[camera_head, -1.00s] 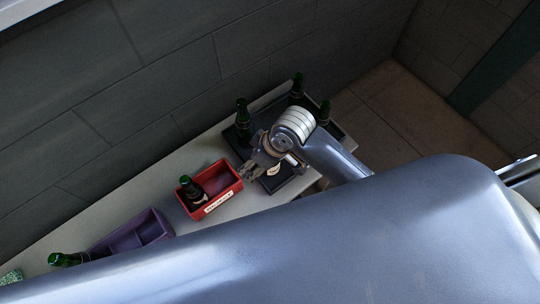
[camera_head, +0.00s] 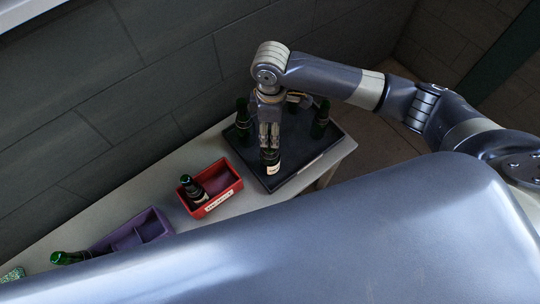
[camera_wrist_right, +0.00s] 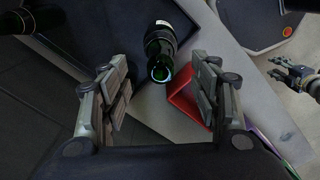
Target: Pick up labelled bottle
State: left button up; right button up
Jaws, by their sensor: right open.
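A dark bottle with a pale label (camera_head: 272,163) stands on the black tray (camera_head: 299,171). My right gripper (camera_head: 269,147) points down at its top in the head view and hides its neck. In the right wrist view, my right gripper (camera_wrist_right: 160,92) is open, its two fingers well apart. The same bottle (camera_wrist_right: 159,42) shows beyond them, its mouth towards the camera, roughly between the fingers and apart from them. My left gripper (camera_wrist_right: 287,72) appears small at the right of that view; its jaw state is unclear.
Green bottles stand on the tray at its left (camera_head: 243,118) and right (camera_head: 320,122). A red box (camera_head: 226,190) holds another labelled bottle (camera_head: 192,188). Further left are a purple box (camera_head: 150,228) and a green bottle (camera_head: 68,258).

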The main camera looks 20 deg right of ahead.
aim_at(270, 153)
notch_tip(270, 153, down, 7)
jog(key=shift+f+p, duration=0.15)
jog(key=shift+p, duration=0.3)
grip_shut()
